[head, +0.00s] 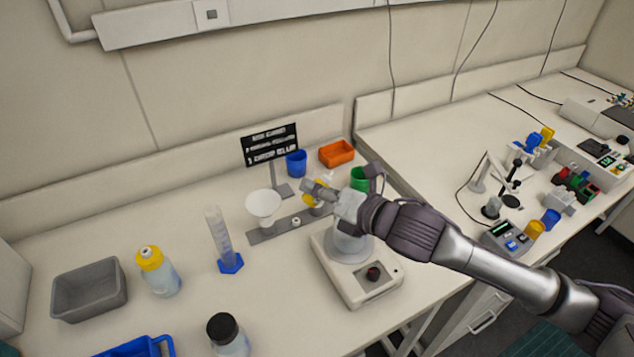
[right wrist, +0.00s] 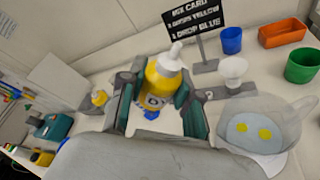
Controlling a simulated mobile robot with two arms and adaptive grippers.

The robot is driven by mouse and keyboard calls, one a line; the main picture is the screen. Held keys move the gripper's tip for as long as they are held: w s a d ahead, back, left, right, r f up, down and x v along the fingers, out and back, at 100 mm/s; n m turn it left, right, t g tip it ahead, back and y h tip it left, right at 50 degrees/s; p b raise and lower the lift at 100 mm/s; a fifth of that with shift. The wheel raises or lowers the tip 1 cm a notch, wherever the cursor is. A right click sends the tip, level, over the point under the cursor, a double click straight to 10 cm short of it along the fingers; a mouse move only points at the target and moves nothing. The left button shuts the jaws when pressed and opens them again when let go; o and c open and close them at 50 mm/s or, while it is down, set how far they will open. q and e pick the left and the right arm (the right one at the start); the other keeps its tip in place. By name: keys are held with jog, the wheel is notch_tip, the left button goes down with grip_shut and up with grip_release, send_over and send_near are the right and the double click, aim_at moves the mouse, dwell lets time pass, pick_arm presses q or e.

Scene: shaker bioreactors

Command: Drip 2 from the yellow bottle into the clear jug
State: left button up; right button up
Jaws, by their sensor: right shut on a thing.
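My right gripper (head: 318,191) is shut on the yellow bottle (right wrist: 160,85), which has a white nozzle and shows between the fingers (right wrist: 157,108) in the right wrist view. In the head view the fingers hide most of the bottle. The clear jug (right wrist: 262,112), with a handle on its right, stands to the right of the bottle in the right wrist view. Two yellow spots show inside it. In the head view the jug (head: 349,247) sits on a white stirrer plate (head: 357,287), partly behind my right wrist. My left gripper is not in view.
A mix card sign (head: 270,146) stands behind a grey strip (head: 262,236) and a white funnel (head: 264,207). A blue cup (head: 296,163), orange tray (head: 337,153) and green cup (head: 360,180) are at the back. A cylinder (head: 222,245) and yellow-capped bottle (head: 158,271) stand left.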

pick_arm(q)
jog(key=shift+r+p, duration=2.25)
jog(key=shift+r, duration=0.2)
pick_arm(e)
jog(key=shift+w+d+f+n+h, duration=0.2)
jog(key=shift+d+n+h, duration=0.15)
jog(key=shift+n+h, duration=0.3)
jog(key=shift+w+d+f+n+h, duration=0.15)
jog(key=shift+d+n+h, duration=0.25)
jog(key=shift+n, duration=0.45)
